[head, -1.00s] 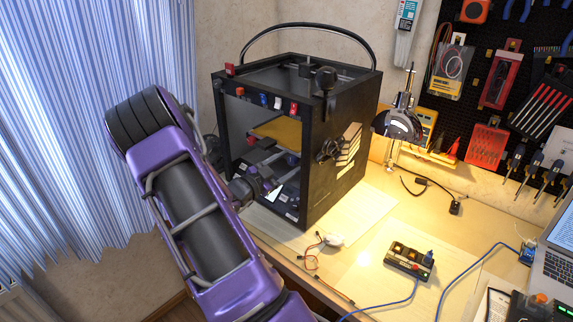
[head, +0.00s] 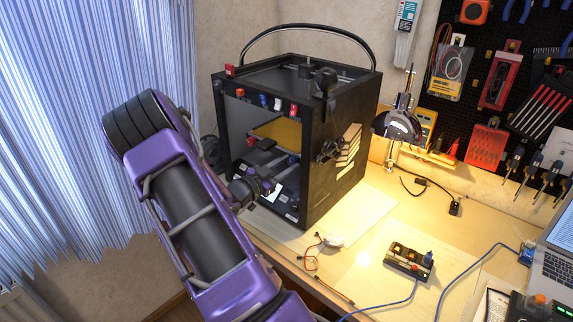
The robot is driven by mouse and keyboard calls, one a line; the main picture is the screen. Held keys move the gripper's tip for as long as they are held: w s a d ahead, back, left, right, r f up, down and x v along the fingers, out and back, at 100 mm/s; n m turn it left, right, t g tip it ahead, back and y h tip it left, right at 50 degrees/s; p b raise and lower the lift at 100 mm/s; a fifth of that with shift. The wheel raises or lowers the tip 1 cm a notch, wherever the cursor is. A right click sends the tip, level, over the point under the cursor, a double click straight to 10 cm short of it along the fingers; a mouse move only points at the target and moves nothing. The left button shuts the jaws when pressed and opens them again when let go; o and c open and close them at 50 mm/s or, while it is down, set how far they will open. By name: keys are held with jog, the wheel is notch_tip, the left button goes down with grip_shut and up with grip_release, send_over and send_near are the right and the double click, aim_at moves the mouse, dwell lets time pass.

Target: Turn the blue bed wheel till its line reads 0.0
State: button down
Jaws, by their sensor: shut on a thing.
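The black-framed printer (head: 345,180) stands on the bench, its open front facing left, with an amber bed plate (head: 281,131) inside. My gripper (head: 272,186) reaches into the lower part of that opening, under the bed. It is small and dark in this view. It is shut at the place of the blue bed wheel, and the wheel itself is hidden by my gripper and wrist. The wheel's line and any scale reading cannot be made out.
Red, blue and white parts line the printer's top front bar (head: 250,97). A lamp (head: 398,124) stands to the right. A switch box (head: 408,262) and loose wires lie on the bench. A striped curtain (head: 60,130) hangs at left.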

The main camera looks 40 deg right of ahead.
jog(key=n+p, duration=0.1)
jog(key=n, duration=0.4)
jog(key=shift+r+n, duration=0.1)
jog(key=shift+n, duration=0.2)
jog(key=n+p, duration=0.1)
jog(key=n, duration=0.4)
jog(key=shift+w+n+p, duration=0.1)
jog(key=shift+n+p, duration=0.2)
jog(key=shift+p, duration=0.1)
jog(key=n, duration=1)
jog(key=shift+n+t, duration=0.4)
jog(key=c, duration=0.5)
grip_release()
jog(key=shift+f, duration=0.2)
